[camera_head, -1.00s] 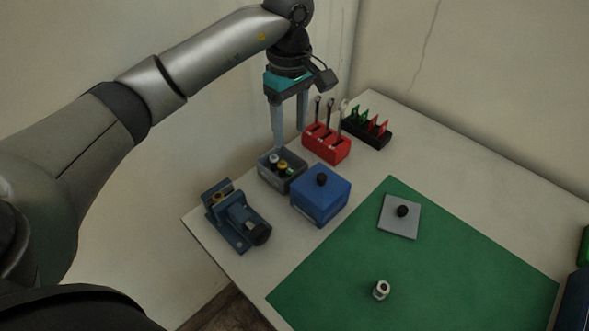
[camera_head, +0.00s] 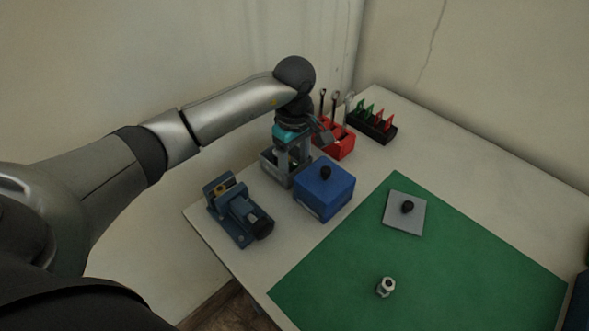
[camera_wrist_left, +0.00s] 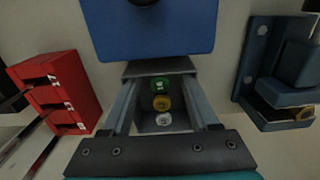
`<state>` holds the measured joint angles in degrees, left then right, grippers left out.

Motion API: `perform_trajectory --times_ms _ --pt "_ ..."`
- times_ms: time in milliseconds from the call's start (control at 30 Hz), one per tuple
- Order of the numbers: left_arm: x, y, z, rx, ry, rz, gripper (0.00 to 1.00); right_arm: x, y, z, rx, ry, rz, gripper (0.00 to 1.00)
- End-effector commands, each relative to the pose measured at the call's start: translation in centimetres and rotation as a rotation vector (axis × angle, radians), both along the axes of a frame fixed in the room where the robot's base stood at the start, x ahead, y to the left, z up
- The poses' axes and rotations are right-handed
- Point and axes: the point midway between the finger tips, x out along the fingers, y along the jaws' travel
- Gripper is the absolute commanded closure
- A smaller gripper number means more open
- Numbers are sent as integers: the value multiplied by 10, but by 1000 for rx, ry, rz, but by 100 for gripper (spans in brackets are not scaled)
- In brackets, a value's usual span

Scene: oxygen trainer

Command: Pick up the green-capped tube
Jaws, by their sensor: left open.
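The green-capped tube (camera_wrist_left: 160,84) stands in a small grey bin (camera_wrist_left: 172,67), in line with a yellow-capped tube (camera_wrist_left: 162,103) and a white-capped tube (camera_wrist_left: 164,119). My left gripper (camera_wrist_left: 161,92) is open and points down at the bin, with its fingers on either side of the row of caps. I cannot tell how deep the fingertips reach. In the head view my left gripper (camera_head: 293,160) is over the grey bin (camera_head: 268,164) and hides most of it and the green cap. My right gripper is not in view.
A blue box with a black knob (camera_head: 325,190) stands close beside the bin. A red holder (camera_head: 338,146) with wrenches is behind, and a blue vise (camera_head: 238,210) is in front. A green mat (camera_head: 345,265) bears a grey plate (camera_head: 404,213) and a small metal part (camera_head: 386,287).

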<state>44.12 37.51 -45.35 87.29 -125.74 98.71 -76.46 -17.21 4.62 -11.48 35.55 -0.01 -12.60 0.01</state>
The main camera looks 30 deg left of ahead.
Motion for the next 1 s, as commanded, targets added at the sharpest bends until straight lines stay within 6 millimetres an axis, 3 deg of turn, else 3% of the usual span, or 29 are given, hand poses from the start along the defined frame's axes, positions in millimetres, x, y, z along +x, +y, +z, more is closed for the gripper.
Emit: perform_trajectory --times_ms 167,700,1000 --pt "0 0 1 0 -1 0 42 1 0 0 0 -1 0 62" --pt "0 0 1 0 0 0 100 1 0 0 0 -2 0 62" --pt "0 0 1 0 -1 0 100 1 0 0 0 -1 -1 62"
